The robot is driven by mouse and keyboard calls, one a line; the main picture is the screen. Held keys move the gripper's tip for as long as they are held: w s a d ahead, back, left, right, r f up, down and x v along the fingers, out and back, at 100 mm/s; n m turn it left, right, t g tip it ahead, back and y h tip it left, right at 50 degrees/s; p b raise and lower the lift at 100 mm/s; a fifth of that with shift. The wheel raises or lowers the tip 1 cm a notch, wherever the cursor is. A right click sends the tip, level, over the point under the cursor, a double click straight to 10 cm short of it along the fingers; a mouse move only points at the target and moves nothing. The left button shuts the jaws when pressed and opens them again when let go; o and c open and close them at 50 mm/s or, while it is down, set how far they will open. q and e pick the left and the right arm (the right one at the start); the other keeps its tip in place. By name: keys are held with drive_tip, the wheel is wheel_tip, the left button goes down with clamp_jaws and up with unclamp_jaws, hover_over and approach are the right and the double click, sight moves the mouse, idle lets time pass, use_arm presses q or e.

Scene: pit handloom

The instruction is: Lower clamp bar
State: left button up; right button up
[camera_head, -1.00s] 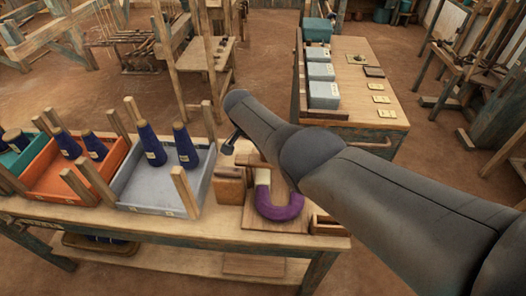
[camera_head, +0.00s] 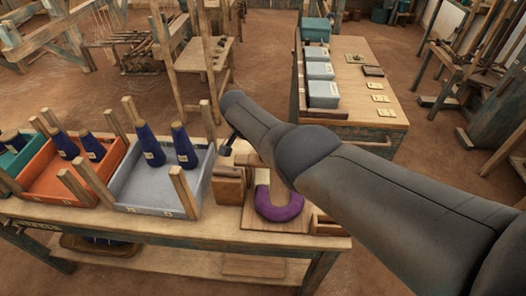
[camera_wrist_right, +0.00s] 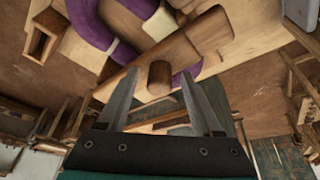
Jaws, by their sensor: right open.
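In the right wrist view a wooden clamp bar (camera_wrist_right: 122,88) crosses diagonally above a purple horseshoe-shaped roll (camera_wrist_right: 82,20), with a round wooden knob (camera_wrist_right: 158,76) on it. My right gripper (camera_wrist_right: 160,92) is open, its two fingers on either side of the knob. Whether they touch it I cannot tell. In the head view the purple roll (camera_head: 278,208) lies on a wooden board at the bench's right end. My right arm hides most of the bar there, and only a dark bit of the gripper shows at its end. My left gripper is not in view.
A wooden block (camera_head: 228,187) stands left of the purple roll, and a small open wooden box (camera_head: 328,226) is to its right. A grey tray (camera_head: 150,208) and an orange tray (camera_head: 52,190) with dark blue cones sit further left on the bench.

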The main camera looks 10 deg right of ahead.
drive_tip(key=shift+r, duration=0.1)
drive_tip(key=shift+a+r+p, duration=0.2)
drive_tip(key=shift+r+p, duration=0.3)
drive_tip(key=shift+p, duration=0.1)
drive_tip(key=p+v, duration=0.6)
drive_tip(key=v, duration=0.8)
drive_tip(key=shift+f, duration=0.1)
